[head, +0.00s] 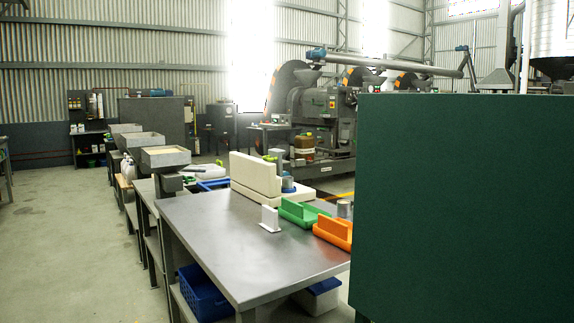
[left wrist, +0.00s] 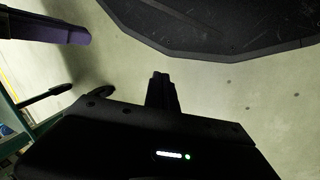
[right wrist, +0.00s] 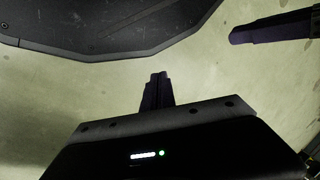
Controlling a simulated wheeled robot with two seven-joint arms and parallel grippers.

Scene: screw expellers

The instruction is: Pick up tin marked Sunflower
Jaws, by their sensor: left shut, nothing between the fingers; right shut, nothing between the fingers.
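No label reading Sunflower is legible in any view. In the head view, a small grey metal tin (head: 344,208) stands on the steel table (head: 215,222), behind the orange holder and close to the green panel's edge. A blue and grey can-like thing (head: 288,184) sits by the cream block; its marking is too small to read. My left gripper (left wrist: 160,78) shows in the left wrist view, shut and empty above the floor. My right gripper (right wrist: 156,80) shows in the right wrist view, shut and empty above the floor. Neither gripper shows in the head view.
A large dark green panel (head: 460,210) blocks the right side of the head view. On the table stand a cream block (head: 255,175), a white holder (head: 270,218), a green holder (head: 298,212) and an orange holder (head: 332,230). A blue crate (head: 203,292) sits below. Floor at left is clear.

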